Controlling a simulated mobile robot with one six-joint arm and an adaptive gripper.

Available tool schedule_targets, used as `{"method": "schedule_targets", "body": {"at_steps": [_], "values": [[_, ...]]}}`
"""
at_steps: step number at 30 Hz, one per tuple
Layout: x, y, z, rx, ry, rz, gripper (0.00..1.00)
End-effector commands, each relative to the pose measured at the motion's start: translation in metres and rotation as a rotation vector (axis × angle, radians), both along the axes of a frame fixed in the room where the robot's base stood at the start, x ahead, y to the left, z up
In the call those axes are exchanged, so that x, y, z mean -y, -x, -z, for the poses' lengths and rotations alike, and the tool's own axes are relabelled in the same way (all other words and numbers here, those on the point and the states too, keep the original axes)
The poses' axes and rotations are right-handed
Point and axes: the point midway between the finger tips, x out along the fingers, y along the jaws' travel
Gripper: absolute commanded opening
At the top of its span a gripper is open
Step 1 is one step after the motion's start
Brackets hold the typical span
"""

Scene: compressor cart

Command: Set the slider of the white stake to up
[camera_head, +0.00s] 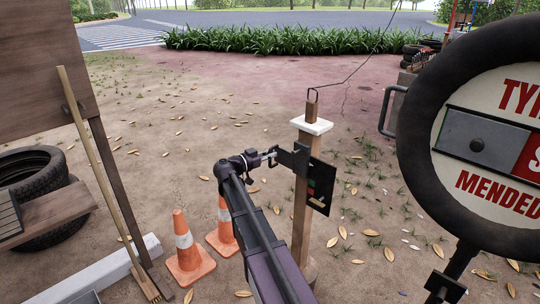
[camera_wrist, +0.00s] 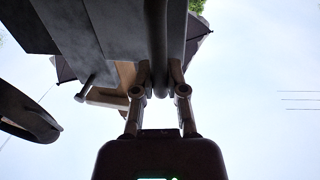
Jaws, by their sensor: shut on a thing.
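The white stake (camera_head: 302,222) is an upright wooden post with a white cap (camera_head: 312,125). A dark slider plate (camera_head: 297,160) sits across it below the cap. Behind it is a dark board (camera_head: 322,184) with green and red patches, partly hidden by the post. My gripper (camera_head: 270,154) reaches the slider's left side. In the wrist view its two fingers (camera_wrist: 159,88) are closed on a dark bar of the slider (camera_wrist: 156,45), with grey plates behind it. The exact contact is small and dark in the head view.
A round tyre-framed sign (camera_head: 478,145) stands close on the right. Two orange cones (camera_head: 188,252) (camera_head: 222,228) stand left of my arm. A broom (camera_head: 105,180) leans on a wooden board at the left, near tyres (camera_head: 32,172). A wire rises from the post top.

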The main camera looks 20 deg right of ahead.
Motion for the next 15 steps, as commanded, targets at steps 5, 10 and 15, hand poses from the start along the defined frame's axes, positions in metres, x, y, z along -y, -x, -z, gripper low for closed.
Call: {"method": "schedule_targets", "body": {"at_steps": [5, 10, 15], "values": [[0.0014, -0.0007, -0.0063, 0.0, 0.006, 0.0, 0.0], [0.0012, -0.0011, -0.0059, -0.001, 0.007, 0.0, 0.0], [0.0009, -0.0012, -0.0058, 0.0, 0.006, -0.001, 0.44]]}}
